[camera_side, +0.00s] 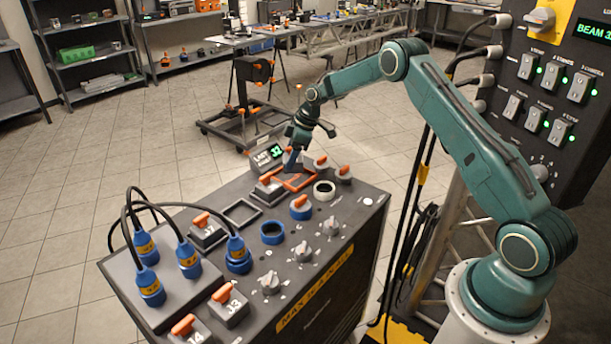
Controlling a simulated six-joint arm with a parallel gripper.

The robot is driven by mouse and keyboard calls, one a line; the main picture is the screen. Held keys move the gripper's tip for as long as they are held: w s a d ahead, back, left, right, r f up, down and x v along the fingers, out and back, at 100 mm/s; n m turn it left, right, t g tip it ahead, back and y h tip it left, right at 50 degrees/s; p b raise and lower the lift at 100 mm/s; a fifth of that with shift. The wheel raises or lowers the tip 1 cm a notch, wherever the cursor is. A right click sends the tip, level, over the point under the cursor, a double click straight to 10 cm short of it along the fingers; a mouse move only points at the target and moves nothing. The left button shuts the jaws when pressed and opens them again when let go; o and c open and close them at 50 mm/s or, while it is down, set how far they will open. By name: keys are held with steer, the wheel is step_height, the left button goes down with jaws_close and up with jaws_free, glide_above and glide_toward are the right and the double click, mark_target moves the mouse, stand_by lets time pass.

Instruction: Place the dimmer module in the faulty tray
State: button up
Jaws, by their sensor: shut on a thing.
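My gripper (291,163) points down over the far end of the dark console. It is shut on a small dark-blue thing, too small and partly covered to tell for sure whether it is the dimmer module. Just under it lies an orange square frame (309,184), which looks like the faulty tray; whether the held thing touches it I cannot tell. A grey module with an orange handle (268,188) sits just left of the frame. Similar grey modules stand nearer, one by the black square frame (206,234) and others marked 33 (229,310) and 34 (191,335).
A black square frame (242,211) lies mid-console. Blue plugs (189,262) with black cables stand at the left. Blue and white round sockets and grey knobs (330,226) cover the right side. Open floor lies left.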

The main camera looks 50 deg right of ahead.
steer(key=shift+f, duration=1.7)
steer(key=shift+f, duration=0.15)
steer(key=o, duration=1.2)
steer(key=v, duration=1.2)
